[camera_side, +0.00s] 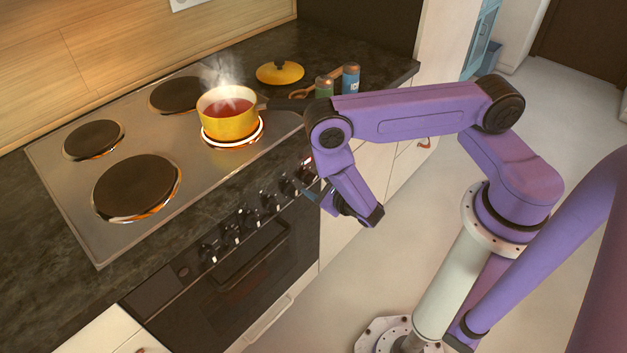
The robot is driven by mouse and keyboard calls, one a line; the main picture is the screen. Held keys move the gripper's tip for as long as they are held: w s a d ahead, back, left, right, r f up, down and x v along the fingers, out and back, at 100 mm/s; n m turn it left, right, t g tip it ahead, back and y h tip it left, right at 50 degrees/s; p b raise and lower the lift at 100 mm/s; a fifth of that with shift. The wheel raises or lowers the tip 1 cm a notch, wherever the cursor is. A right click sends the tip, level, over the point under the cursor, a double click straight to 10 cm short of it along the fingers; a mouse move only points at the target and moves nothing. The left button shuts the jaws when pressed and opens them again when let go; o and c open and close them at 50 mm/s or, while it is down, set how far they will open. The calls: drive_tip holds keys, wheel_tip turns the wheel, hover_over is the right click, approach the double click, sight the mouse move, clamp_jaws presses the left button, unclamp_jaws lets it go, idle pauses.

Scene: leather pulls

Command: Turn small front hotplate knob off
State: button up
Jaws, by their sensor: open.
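A row of several black-and-silver knobs (253,218) runs along the oven's front panel. The small front hotplate (262,133) glows orange-white at its rim, under a yellow pot (228,123) of steaming red liquid. My gripper (308,190) is open at the right end of the knob row, pointing toward the panel. The wrist and gripper partly hide that end. I cannot tell which knob is closest to the fingers or whether they touch one. A small red light (307,161) shows on the panel just above the gripper.
Three other hotplates (137,187) sit on the steel hob. A yellow lid (280,73), a wooden utensil (322,87) and two small jars (350,79) stand on the dark counter behind my arm. The floor is clear.

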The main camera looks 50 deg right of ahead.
drive_tip(key=shift+x, duration=0.9)
drive_tip(key=c, duration=1)
drive_tip(key=shift+n, duration=0.3)
drive_tip(key=n, duration=0.1)
drive_tip(key=n+h, duration=0.1)
drive_tip(key=n+t+h, duration=0.1)
drive_tip(key=n, duration=0.1)
drive_tip(key=shift+a+f, duration=0.25)
drive_tip(key=shift+f, duration=0.05)
drive_tip(key=n, duration=0.1)
drive_tip(key=n+t+h, duration=0.1)
drive_tip(key=n, duration=0.2)
drive_tip(key=shift+f+n+t+h, duration=0.25)
drive_tip(key=shift+n+t+h, duration=0.15)
drive_tip(key=shift+a, duration=0.1)
